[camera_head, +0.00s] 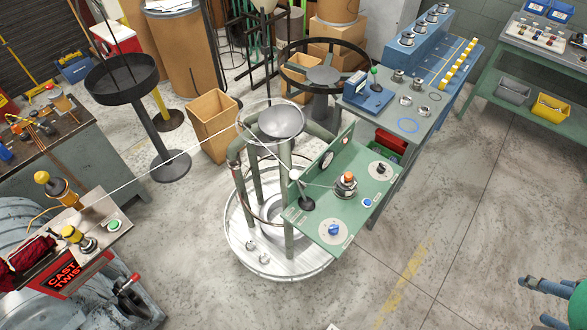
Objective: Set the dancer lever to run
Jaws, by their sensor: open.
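A green control panel (322,228) is mounted on the front of the spring coiler, a grey pipe frame with a round funnel top (281,122). A small black lever (306,203) stands at the panel's left side; I cannot read its marks, nor be sure it is the dancer lever. The panel also has a blue knob (334,229), an orange-topped knob (346,182) and a black dial (381,168). My gripper (532,302) is at the lower right edge, its two blue-grey fingers apart and empty. It is well away from the panel.
A thin line runs from the left machine to the coiler. A white round base (265,262) sits under the coiler. A grey bench (425,105) adjoins the panel's back right. Open concrete floor (450,225) lies between panel and gripper.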

